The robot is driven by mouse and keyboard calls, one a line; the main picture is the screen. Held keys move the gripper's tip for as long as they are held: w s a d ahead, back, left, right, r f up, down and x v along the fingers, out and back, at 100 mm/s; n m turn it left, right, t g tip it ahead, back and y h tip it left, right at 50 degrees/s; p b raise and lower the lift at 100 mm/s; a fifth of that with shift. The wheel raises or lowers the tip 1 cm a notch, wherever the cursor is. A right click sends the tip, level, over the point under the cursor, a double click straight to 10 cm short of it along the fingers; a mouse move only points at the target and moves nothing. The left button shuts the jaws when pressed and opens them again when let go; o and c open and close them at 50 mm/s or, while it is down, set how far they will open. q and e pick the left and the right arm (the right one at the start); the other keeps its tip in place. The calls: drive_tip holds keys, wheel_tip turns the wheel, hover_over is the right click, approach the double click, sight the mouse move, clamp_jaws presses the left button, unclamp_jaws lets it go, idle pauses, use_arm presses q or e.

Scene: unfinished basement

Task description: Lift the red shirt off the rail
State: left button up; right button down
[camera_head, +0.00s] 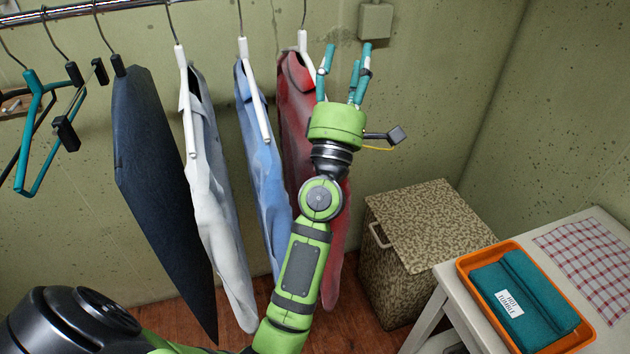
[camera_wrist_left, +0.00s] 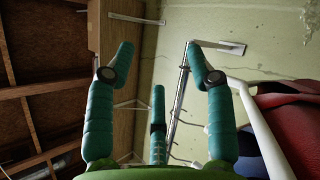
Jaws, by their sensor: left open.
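The red shirt (camera_head: 295,100) hangs on a white hanger (camera_head: 304,48), rightmost of the clothes on the metal rail (camera_head: 60,13). My left gripper (camera_head: 347,56) is open, its teal fingers pointing up just right of the hanger. My forearm hides part of the shirt. In the left wrist view, the left gripper (camera_wrist_left: 160,60) has nothing between its fingers. There the red shirt (camera_wrist_left: 288,118) and white hanger (camera_wrist_left: 262,130) lie right of the right-hand finger; I cannot tell whether they touch. The rail (camera_wrist_left: 180,90) runs behind the fingers. My right gripper is not in view.
A blue shirt (camera_head: 262,150), white shirt (camera_head: 215,180) and dark garment (camera_head: 155,175) hang to the left, beside teal hangers (camera_head: 38,130). Below right are a speckled hamper (camera_head: 425,225) and a white table (camera_head: 450,275) with an orange tray (camera_head: 467,292).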

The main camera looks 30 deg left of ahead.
sight(301, 40)
use_arm(q)
drive_tip(key=a+r+n+g+y, duration=0.3)
drive_tip(key=a+n+g+y, duration=0.6)
drive_tip(key=n, duration=0.7)
drive_tip(key=w+f+n+g, duration=0.1)
drive_tip(key=n, duration=0.1)
drive_tip(key=w+a+f+n+g+h, duration=0.1)
drive_tip(key=w+f+n+g, duration=0.1)
drive_tip(key=w+f+n+g+h, duration=0.1)
drive_tip(key=w+n, duration=0.1)
drive_tip(key=shift+a+f+g, duration=0.2)
drive_tip(key=shift+f+g, duration=0.05)
drive_tip(key=shift+g, duration=0.15)
drive_tip(key=shift+w, duration=0.2)
drive_tip(key=shift+w+a+r+p, duration=0.1)
drive_tip(key=shift+w+a+p, duration=0.15)
drive_tip(key=shift+p, duration=0.3)
drive_tip(key=p+x, duration=0.4)
drive_tip(key=x, duration=0.1)
drive_tip(key=shift+a+r, duration=0.1)
drive_tip(key=shift+a, duration=0.05)
drive_tip(key=shift+w+a, duration=0.3)
drive_tip(key=shift+a, duration=0.05)
clamp_jaws()
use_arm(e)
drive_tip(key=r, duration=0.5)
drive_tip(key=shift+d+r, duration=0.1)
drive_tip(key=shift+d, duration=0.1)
